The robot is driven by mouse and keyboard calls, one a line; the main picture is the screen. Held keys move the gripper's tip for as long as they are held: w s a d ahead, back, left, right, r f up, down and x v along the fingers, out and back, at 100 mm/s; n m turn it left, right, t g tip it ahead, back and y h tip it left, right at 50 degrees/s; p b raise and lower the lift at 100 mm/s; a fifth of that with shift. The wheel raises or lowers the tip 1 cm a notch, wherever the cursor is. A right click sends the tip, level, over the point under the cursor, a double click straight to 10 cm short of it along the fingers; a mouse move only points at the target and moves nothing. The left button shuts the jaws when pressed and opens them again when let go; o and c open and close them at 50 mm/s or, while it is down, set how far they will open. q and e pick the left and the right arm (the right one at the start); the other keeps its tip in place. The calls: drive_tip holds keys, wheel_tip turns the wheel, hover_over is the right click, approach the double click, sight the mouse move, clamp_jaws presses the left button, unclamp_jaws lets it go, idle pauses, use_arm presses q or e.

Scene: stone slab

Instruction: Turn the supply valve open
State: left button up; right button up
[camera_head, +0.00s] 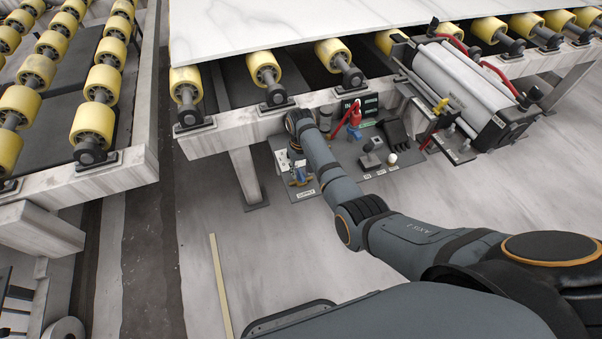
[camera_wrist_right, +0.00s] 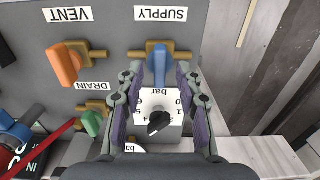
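The supply valve (camera_wrist_right: 159,62) has a blue lever on a brass body, beside a SUPPLY label (camera_wrist_right: 161,15). In the right wrist view the brass body runs crosswise and the lever points down the picture, across it. In the head view the blue lever (camera_head: 300,176) sits on the grey panel under the roller frame. My right gripper (camera_wrist_right: 159,77) is open, with one finger on each side of the lever. Gaps show between the fingers and the lever. A dial marked bar (camera_wrist_right: 155,100) with a black knob lies between the fingers. My left gripper is not in view.
An orange-handled VENT valve (camera_wrist_right: 64,64) and a green-handled DRAIN valve (camera_wrist_right: 93,122) are left of my fingers in the wrist view. A red lever (camera_head: 353,118) stands on the panel. The roller frame (camera_head: 228,138) carries a pale stone slab (camera_head: 270,22) above. A cylinder unit (camera_head: 455,85) is at right.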

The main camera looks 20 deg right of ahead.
drive_tip(key=shift+f, duration=0.65)
drive_tip(key=shift+c, duration=0.2)
clamp_jaws()
